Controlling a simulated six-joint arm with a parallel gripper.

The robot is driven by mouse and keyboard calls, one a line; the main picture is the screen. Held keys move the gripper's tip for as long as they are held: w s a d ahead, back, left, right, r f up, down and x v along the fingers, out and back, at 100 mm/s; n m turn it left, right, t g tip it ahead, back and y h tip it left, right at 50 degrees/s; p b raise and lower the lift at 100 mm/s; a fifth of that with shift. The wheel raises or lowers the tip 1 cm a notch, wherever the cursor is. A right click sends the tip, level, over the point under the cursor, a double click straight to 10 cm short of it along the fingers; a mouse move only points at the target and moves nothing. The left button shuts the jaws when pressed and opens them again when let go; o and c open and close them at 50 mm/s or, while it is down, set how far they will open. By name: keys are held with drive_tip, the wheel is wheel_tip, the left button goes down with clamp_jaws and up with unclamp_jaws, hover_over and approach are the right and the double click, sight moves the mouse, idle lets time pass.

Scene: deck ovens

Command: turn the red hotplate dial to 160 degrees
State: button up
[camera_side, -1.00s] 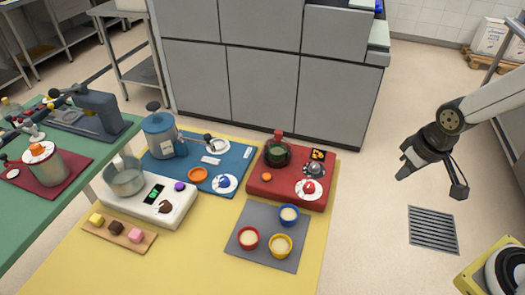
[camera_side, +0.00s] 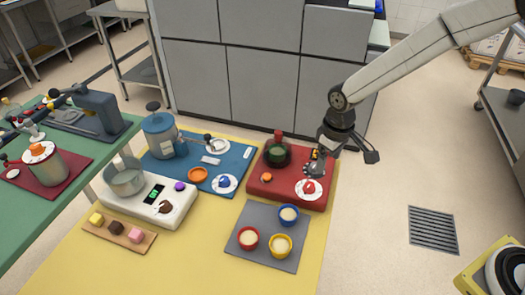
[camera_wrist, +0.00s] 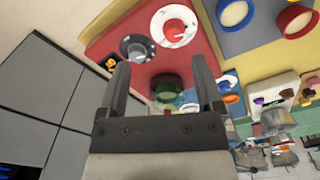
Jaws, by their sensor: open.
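The red hotplate (camera_side: 262,189) lies at the right of the yellow mat. At its front right is a white dial with a red knob (camera_side: 309,187); it also shows at the top of the wrist view (camera_wrist: 174,27). Beside it is a dark grey dial (camera_wrist: 136,48), partly behind my gripper in the side view. A small black display (camera_wrist: 108,63) has orange digits too small to read. My gripper (camera_side: 318,162) is open and empty above the hotplate's right side. In the wrist view, its fingers (camera_wrist: 158,66) touch neither dial.
A grey mat (camera_side: 244,261) with several coloured cups lies nearer the camera. Grey cabinets (camera_side: 262,85) stand behind.

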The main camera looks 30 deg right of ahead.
sight(310, 185)
drive_tip(key=shift+n, duration=0.5)
drive_tip(key=w+a+f, duration=0.2)
drive_tip(key=shift+w+a, duration=0.15)
drive_tip(key=shift+a, duration=0.2)
drive_tip(key=shift+f, duration=0.1)
drive_tip(key=shift+f, duration=3.85)
drive_tip(key=shift+c, duration=0.2)
clamp_jaws()
